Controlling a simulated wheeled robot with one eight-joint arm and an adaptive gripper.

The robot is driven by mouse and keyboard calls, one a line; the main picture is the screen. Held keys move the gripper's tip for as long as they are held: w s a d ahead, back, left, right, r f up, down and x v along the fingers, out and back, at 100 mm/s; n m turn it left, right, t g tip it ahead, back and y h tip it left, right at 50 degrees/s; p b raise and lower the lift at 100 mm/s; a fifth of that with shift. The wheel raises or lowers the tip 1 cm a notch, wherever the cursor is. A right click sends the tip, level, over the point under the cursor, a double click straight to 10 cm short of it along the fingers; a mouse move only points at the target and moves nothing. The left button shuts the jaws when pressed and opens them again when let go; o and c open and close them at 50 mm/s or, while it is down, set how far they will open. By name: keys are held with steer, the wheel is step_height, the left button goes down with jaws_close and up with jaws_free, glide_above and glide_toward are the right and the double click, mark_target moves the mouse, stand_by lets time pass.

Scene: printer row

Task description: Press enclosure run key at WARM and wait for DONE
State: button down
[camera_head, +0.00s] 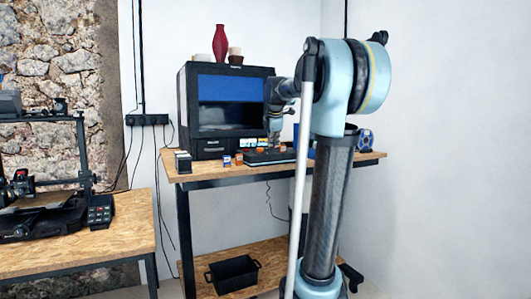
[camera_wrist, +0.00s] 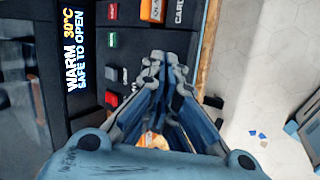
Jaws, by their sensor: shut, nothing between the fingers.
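The enclosure (camera_head: 228,100) is a black box with a wide window, standing on the wooden table. In the wrist view its display (camera_wrist: 74,50) reads WARM 30°C, SAFE TO OPEN, turned sideways. Beside the display is a dark key strip with a green key (camera_wrist: 112,40), a red key (camera_wrist: 112,99) and another red key (camera_wrist: 112,11). I cannot tell by label which is the run key. My gripper (camera_wrist: 163,62) is shut and empty, to the right of the keys in the wrist view. In the head view my gripper (camera_head: 273,139) is in front of the enclosure's lower front.
A red vase (camera_head: 220,44) stands on the enclosure. Small orange and blue boxes (camera_head: 232,160) lie on the table before it. A 3D printer (camera_head: 38,190) stands on the left table. A black crate (camera_head: 233,274) is on the lower shelf. A blue spool (camera_head: 364,138) is at the right.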

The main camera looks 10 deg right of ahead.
steer(key=w+r+n+t, duration=0.1)
steer(key=w+r+n, duration=0.2)
steer(key=w, duration=0.4)
steer(key=w+r+n, duration=0.3)
steer(key=w+r, duration=0.1)
steer(key=w, duration=0.3)
steer(key=shift+w+r+n+t, duration=0.15)
steer(key=shift+r+n+t, duration=0.15)
steer(key=shift+r+t, duration=0.1)
steer(key=shift+a+f, duration=0.1)
steer(key=shift+f, duration=4.4)
steer(key=shift+f, duration=0.7)
steer(key=shift+r, duration=0.8)
steer(key=shift+r, duration=2.55)
